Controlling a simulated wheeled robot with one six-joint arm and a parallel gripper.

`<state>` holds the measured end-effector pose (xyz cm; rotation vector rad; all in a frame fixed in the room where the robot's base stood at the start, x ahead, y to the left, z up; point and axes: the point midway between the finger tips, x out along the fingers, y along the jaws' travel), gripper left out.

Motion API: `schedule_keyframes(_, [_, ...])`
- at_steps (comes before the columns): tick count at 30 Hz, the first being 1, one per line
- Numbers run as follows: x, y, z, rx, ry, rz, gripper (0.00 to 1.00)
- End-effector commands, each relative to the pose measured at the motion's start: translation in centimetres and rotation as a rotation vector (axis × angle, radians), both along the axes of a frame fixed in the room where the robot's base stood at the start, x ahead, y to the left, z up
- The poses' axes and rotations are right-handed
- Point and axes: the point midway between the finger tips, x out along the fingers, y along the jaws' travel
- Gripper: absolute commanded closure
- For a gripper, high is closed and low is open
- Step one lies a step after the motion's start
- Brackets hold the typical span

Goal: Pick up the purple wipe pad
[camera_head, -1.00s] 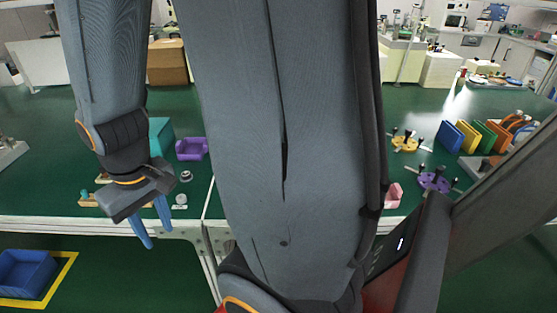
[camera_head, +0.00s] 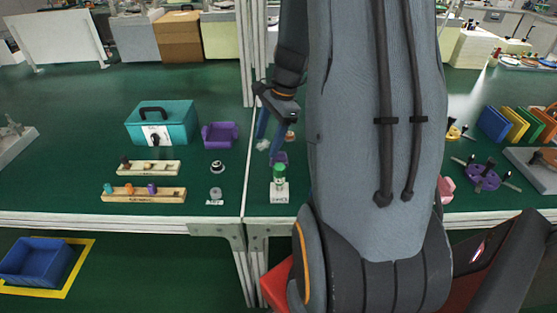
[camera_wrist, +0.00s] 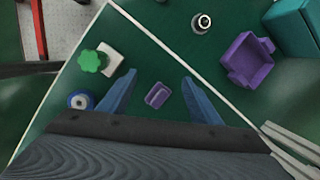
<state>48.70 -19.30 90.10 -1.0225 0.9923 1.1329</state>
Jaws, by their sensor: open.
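The small purple wipe pad (camera_wrist: 157,97) lies on the green bench top in the wrist view, between my two blue fingers as seen from above. In the head view a bit of the purple pad (camera_head: 279,157) shows just beside my fingertips. My gripper (camera_head: 268,144) is open and points down over the bench. In the wrist view my gripper (camera_wrist: 158,78) has its fingers spread wide on either side of the pad, with nothing held. The height of the fingertips above the pad is hard to tell.
A green knob on a white block (camera_wrist: 89,61) and a blue-and-white round part (camera_wrist: 80,101) are close by on the left. A larger purple tray (camera_wrist: 247,62), a metal ring (camera_wrist: 201,23) and a teal toolbox (camera_head: 162,124) stand nearby. Wooden racks (camera_head: 144,195) are further left.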

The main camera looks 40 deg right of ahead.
Motion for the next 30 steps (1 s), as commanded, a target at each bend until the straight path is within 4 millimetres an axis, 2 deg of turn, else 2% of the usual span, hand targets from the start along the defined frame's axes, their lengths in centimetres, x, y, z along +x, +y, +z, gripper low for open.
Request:
schedule_keyframes(1, [0.2,-2.2,-0.8,0.042,0.016,-0.127,0.42])
schedule_keyframes(3, [0.5,-4.3,-1.5,0.097,0.031,-0.276,0.42])
schedule_keyframes(6, [0.7,-6.4,-2.1,0.152,0.047,-0.420,0.42])
schedule_keyframes(9, [0.8,-7.4,-2.6,0.182,0.054,-0.493,0.42])
schedule_keyframes(20, [1.3,-6.5,-5.6,0.191,0.059,-0.512,0.42])
schedule_keyframes(30, [1.7,-5.3,-9.5,0.190,0.058,-0.511,0.42])
